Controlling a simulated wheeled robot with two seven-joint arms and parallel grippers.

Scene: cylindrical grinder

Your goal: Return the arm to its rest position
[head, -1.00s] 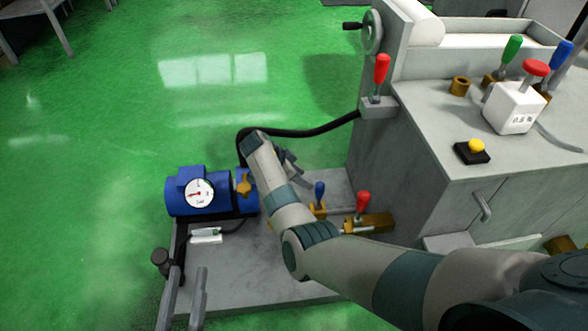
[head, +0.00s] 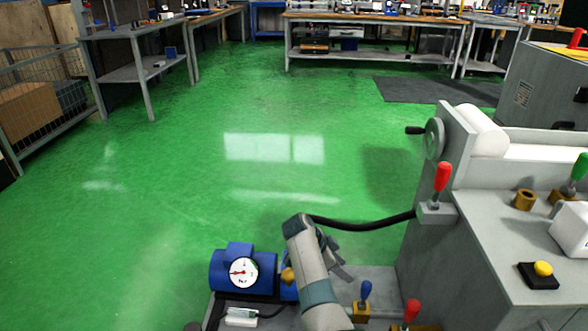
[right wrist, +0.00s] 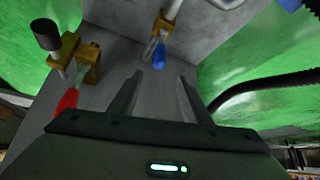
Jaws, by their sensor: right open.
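My right arm reaches in from the bottom of the head view, over a low grey platform beside the machine. My right gripper (head: 335,262) is partly hidden behind the wrist there. In the right wrist view its two dark fingers (right wrist: 160,88) stand apart with nothing between them. Past them are a blue-handled valve (right wrist: 159,55) and a red-handled valve (right wrist: 68,100) on brass fittings. The blue handle (head: 366,290) and red handle (head: 411,309) also show in the head view. My left gripper is not in view.
A blue motor-like unit with a dial gauge (head: 243,271) sits just left of my right arm. A black hose (head: 365,224) runs from behind the wrist to the grinder (head: 450,250) on the right. Open green floor (head: 150,220) lies left; benches stand at the back.

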